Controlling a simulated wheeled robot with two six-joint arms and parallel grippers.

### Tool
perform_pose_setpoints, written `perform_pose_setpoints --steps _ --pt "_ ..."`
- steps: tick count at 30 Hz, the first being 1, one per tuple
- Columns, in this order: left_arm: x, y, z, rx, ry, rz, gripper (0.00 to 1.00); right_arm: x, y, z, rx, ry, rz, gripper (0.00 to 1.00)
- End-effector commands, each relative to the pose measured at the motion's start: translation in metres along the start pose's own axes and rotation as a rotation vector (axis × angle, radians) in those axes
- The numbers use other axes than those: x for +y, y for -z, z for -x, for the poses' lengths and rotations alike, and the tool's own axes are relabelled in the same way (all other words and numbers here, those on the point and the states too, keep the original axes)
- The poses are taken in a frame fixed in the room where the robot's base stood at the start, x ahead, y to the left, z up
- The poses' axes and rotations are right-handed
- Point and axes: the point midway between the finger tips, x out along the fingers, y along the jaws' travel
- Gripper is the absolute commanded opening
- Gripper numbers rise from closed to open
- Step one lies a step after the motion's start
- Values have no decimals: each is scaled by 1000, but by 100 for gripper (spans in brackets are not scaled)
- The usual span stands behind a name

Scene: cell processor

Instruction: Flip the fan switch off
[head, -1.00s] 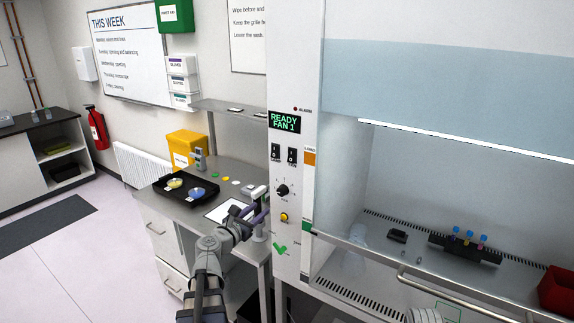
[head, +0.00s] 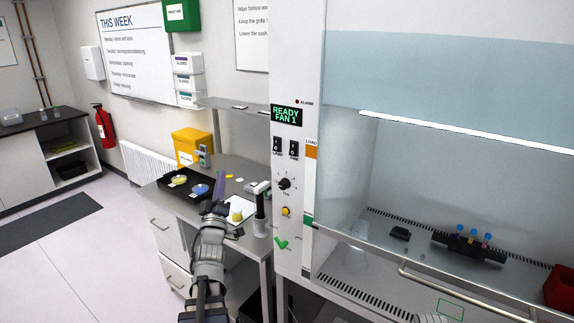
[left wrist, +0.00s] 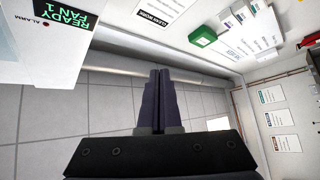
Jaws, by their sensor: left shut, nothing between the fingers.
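The white control panel (head: 290,225) of the cabinet carries two dark rocker switches side by side. The right one, apparently labelled fan, is the fan switch (head: 293,149); the left one is another switch (head: 277,145). Their rocker positions are too small to tell. The display (head: 286,116) above reads "READY FAN 1" and also shows in the left wrist view (left wrist: 66,14). My left gripper (head: 219,176) is shut and empty, fingers pointing up, left of the panel and apart from it. The left wrist view shows its closed fingers (left wrist: 160,75). My right gripper is not in view.
Below the switches are a black knob (head: 284,184) and a yellow button (head: 286,211). A bench with a black tray (head: 172,187) and a yellow bin (head: 189,144) lies left of the panel. The cabinet's metal rail (head: 365,247) runs right.

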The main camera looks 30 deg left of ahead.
Motion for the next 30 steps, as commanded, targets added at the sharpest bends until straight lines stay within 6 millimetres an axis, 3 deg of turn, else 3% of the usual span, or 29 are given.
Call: perform_pose_setpoints --steps 6,12,18,30 --pt "51 -33 14 -100 -275 -331 0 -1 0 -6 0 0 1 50" --pt "74 -61 31 -178 -441 -500 0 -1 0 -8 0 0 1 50" --pt "81 -73 39 -210 -501 -558 0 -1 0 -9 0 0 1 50" --pt "83 -74 35 -212 -503 -559 0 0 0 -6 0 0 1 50"
